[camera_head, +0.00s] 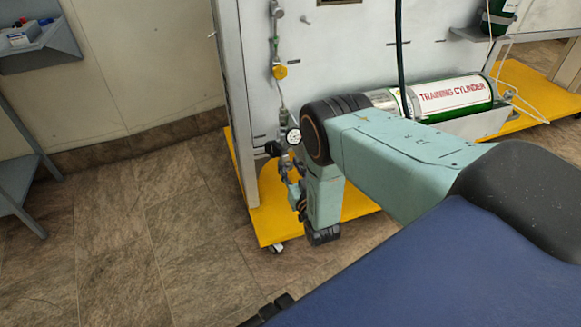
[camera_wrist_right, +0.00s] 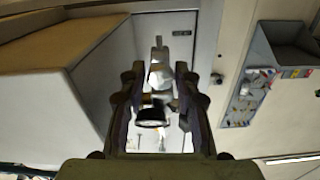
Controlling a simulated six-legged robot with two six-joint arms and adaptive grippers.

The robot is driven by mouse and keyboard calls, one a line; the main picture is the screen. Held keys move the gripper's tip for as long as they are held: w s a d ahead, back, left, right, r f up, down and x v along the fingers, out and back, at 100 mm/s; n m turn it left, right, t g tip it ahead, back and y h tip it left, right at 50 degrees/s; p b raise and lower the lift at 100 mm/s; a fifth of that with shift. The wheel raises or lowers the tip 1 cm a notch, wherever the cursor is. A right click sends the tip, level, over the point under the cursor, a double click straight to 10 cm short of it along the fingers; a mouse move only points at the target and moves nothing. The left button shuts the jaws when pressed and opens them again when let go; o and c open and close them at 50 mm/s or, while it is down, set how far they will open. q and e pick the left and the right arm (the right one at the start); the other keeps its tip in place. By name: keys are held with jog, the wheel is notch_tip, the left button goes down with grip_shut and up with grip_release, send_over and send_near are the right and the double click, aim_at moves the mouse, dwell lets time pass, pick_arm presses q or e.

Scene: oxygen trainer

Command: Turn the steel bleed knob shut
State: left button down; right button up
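My right gripper (camera_wrist_right: 159,88) shows in the right wrist view with its two dark fingers apart. Between and beyond the fingers are a pale steel fitting (camera_wrist_right: 159,54) and a round dark-rimmed part (camera_wrist_right: 151,117). I cannot tell which part is the steel bleed knob, or whether a finger touches it. In the head view, my right arm reaches to the pipework low on the panel's left edge, by the round white gauge (camera_head: 293,136). My wrist and the dark fittings crowd together there and hide the knob. My left gripper is not in view.
A grey shelf bin (camera_head: 42,44) hangs at the left. The tiled floor (camera_head: 120,235) left of the base is clear.

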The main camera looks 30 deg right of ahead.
grip_shut()
jog(key=shift+m, duration=0.3)
jog(key=m, duration=0.3)
jog(key=shift+f+m, duration=0.1)
jog(key=shift+m, duration=0.3)
jog(key=m, duration=0.4)
jog(key=shift+s+m, duration=0.1)
jog(key=shift+m, duration=0.2)
jog(key=m, duration=0.5)
jog(key=shift+d+f, duration=0.1)
jog(key=m, duration=0.6)
jog(key=shift+f, duration=0.1)
